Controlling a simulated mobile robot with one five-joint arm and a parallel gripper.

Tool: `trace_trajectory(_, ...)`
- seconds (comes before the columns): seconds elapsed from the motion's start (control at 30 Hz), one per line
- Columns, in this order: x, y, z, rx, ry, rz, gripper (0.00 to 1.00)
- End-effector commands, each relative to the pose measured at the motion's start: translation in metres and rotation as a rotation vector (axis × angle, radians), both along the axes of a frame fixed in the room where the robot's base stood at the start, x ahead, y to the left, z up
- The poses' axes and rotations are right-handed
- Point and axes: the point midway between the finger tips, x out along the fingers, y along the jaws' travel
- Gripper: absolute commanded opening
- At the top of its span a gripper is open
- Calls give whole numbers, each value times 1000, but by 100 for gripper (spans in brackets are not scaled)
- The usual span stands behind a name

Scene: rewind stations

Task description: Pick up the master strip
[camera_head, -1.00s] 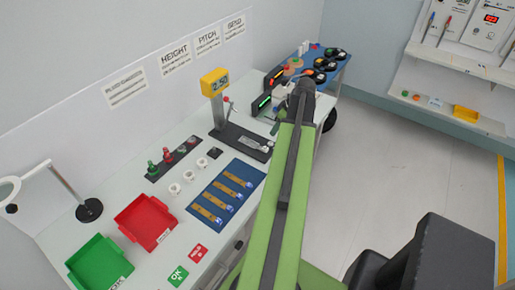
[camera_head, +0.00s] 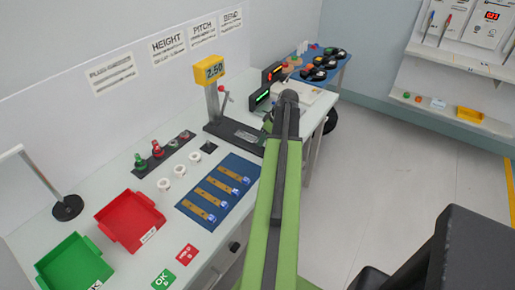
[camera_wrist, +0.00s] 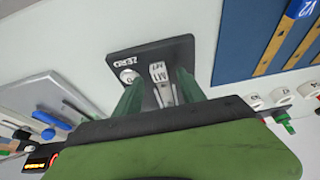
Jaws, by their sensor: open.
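The master strip (camera_wrist: 159,73) shows in the wrist view as a pale metal piece with a white tag marked M1. It lies on a dark plate (camera_wrist: 187,47) lettered ZERO. My gripper (camera_wrist: 157,78) is open, with one green finger on each side of the tag. I cannot tell whether the fingers touch the strip, and its near end is partly hidden by my gripper. The gauge stand (camera_head: 214,103) with a yellow display reading 2.50 stands left of my arm.
A blue mat (camera_head: 190,207) holds several brass strips with blue ends. A red tray (camera_head: 108,232) and a green tray (camera_head: 48,272) sit at the front left. White rings (camera_head: 179,171) and green and red knobs (camera_head: 140,160) stand near the mat.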

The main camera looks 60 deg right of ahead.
Motion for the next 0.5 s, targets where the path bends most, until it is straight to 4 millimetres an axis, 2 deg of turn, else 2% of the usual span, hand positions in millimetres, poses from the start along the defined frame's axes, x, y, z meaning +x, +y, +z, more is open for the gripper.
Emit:
trace_trajectory(0.03,3,0,-14,0,0,1,47)
trace_trajectory(0.27,5,0,-12,0,0,0,47)
trace_trajectory(0.5,5,0,-11,0,0,0,18)
